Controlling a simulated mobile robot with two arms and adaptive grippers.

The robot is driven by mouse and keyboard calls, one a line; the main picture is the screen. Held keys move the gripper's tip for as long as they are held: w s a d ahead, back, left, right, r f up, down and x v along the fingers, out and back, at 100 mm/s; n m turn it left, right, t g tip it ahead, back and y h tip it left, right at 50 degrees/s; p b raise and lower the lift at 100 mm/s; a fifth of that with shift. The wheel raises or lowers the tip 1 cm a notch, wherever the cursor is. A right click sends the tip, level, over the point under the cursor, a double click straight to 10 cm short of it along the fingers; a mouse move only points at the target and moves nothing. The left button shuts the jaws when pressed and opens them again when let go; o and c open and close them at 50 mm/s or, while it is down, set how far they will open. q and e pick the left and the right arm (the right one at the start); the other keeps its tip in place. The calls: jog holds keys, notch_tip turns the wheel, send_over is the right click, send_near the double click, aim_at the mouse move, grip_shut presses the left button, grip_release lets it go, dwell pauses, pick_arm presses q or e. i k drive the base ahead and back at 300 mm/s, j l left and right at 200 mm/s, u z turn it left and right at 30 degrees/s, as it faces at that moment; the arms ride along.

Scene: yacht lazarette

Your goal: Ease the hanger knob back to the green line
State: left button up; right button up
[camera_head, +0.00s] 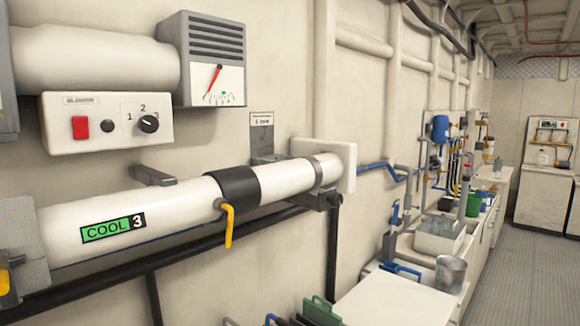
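I cannot surely tell which part is the hanger knob. A white control box (107,122) on the wall has a black rotary knob (149,124) by the numbers 1 and 2, a red switch (80,127) and a small dark button. A gauge (217,86) above right has a red needle tilted up and right, and a small green mark (224,94). The white pipe (180,205) below has a black band (234,186), a yellow lever (229,222) hanging down, and a green "COOL 3" label (112,229). Neither gripper shows.
A grey bracket with a label plate (262,121) stands behind the pipe. A black rail (110,262) runs below it. A white-topped bench (385,300), a metal bucket (451,273) and a sink (440,237) are at right. The grey floor (500,275) is clear farther right.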

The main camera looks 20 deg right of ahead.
aim_at(335, 201)
jog(key=k+l+u, duration=0.1)
jog(key=k+l, duration=0.35)
jog(key=k+l+u, duration=0.15)
jog(key=k+l, duration=0.25)
jog(key=k, duration=0.15)
